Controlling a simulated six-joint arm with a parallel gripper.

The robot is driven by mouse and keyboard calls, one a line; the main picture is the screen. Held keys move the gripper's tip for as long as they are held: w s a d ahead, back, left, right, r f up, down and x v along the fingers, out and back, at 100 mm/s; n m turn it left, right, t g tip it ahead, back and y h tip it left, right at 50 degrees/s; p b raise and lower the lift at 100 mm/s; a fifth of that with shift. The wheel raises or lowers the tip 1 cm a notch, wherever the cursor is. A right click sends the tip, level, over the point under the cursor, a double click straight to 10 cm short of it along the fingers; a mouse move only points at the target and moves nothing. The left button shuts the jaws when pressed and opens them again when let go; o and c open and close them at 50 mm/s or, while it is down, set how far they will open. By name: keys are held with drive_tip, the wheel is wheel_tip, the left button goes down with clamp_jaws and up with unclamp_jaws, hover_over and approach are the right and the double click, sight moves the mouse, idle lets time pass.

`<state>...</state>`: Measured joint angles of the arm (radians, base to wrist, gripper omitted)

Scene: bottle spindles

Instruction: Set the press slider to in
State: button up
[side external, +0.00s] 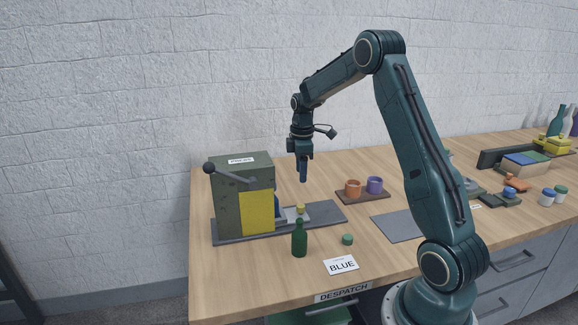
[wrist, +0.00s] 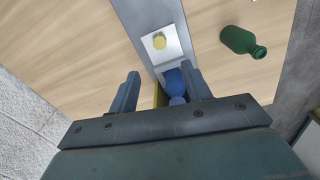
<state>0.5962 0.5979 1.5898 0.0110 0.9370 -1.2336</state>
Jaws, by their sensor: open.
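The press (side external: 228,190) is a dark olive box with a yellow front panel and a black-knobbed lever, standing on a grey base plate (side external: 325,213). Its slider (side external: 291,213) is a pale plate with a yellow knob (side external: 301,208), sticking out to the right of the press body. In the wrist view, the slider plate (wrist: 174,48) and its yellow knob (wrist: 160,41) lie ahead of my fingers. A blue object (wrist: 176,80) sits at the plate's near end, partly hidden by a finger. My gripper (side external: 303,181) is open and empty, pointing down above the slider.
A green bottle (side external: 299,240) stands in front of the base plate, with a green cap (side external: 347,239) and a BLUE card (side external: 341,265) to its right. Orange and purple cups (side external: 352,188) sit on a brown tray to the right. A grey mat (side external: 397,226) lies nearer my base.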

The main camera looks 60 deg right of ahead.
sight(300, 206)
wheel_tip(300, 206, down, 12)
drive_tip(key=shift+d+f, duration=0.1)
drive_tip(key=shift+f, duration=0.15)
idle(0.4)
drive_tip(key=shift+c, duration=0.2)
drive_tip(key=shift+w, duration=0.1)
clamp_jaws()
